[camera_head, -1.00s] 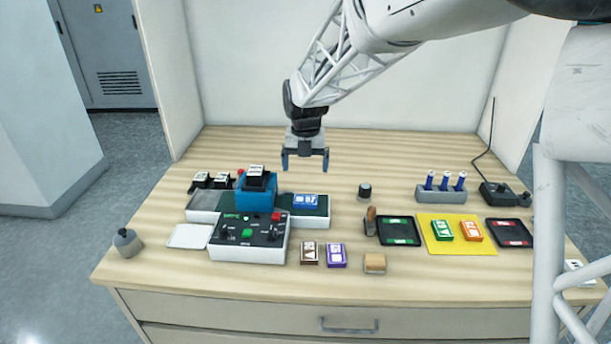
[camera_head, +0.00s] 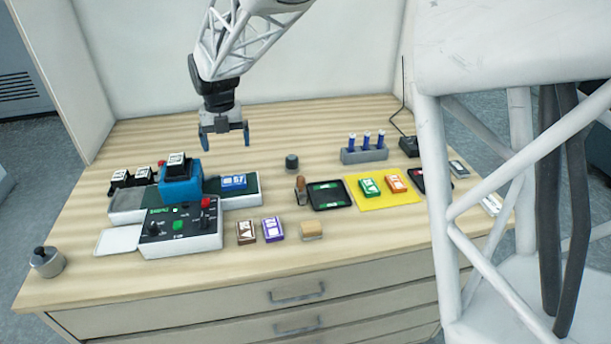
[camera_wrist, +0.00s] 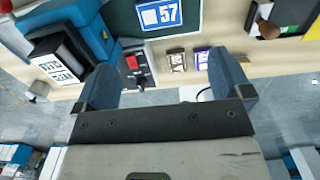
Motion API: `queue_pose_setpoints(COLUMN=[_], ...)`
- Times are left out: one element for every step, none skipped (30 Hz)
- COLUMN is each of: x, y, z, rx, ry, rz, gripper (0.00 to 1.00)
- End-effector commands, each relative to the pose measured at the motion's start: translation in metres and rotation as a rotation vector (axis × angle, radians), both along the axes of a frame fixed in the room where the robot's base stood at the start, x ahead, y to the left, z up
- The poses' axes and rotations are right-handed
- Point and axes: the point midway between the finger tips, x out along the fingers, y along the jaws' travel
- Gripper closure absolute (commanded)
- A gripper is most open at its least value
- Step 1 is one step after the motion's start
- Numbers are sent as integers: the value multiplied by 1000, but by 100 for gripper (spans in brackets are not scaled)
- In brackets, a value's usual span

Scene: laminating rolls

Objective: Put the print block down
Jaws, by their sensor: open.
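A black block with a white printed top (camera_head: 176,160) sits on the blue press (camera_head: 181,186) at the left of the bench. The wrist view shows a black block with a white label (camera_wrist: 60,62) beside blue housing at its left. Two similar black blocks (camera_head: 120,176) stand left of the press. I cannot tell which is the print block. My gripper (camera_head: 225,138) is open and empty, above and to the right of the press. It hangs above a blue card marked 57 (camera_head: 234,183), which lies on the green bed (camera_head: 244,200) and also shows in the wrist view (camera_wrist: 162,15).
A control box (camera_head: 180,229) stands in front of the press. Brown (camera_head: 246,232) and purple (camera_head: 273,229) cards lie to its right. A black tray (camera_head: 328,196), yellow mat (camera_head: 405,195) and grey rack (camera_head: 365,156) are further right. The bench's back middle is clear.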

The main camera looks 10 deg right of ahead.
Motion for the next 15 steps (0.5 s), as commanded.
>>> queue_pose_setpoints(x=[0,-1,-1,-2,-3,-5,-7,-9,-12,-15,-19,-24,-28,-33,-39], y=[0,-1,-1,-2,-4,-6,-8,-11,-14,-18,-21,-26,-31,-35,-42], z=[0,1,1,2,3,4,5,7,10,12,15,19,22,25,30], rx=[0,0,0,1,1,1,2,2,3,5,6,8,10,12,15], ry=[0,0,-1,-2,-2,-4,-5,-7,-10,-13,-16,-20,-23,-27,-31], rz=[-2,-4,-11,-18,-29,-48,-66,-87,-121,-151,-183,-232,-272,-315,-377], gripper=[3,3,3,3,3,3,3,3,3,3,3,3,3,3,3])
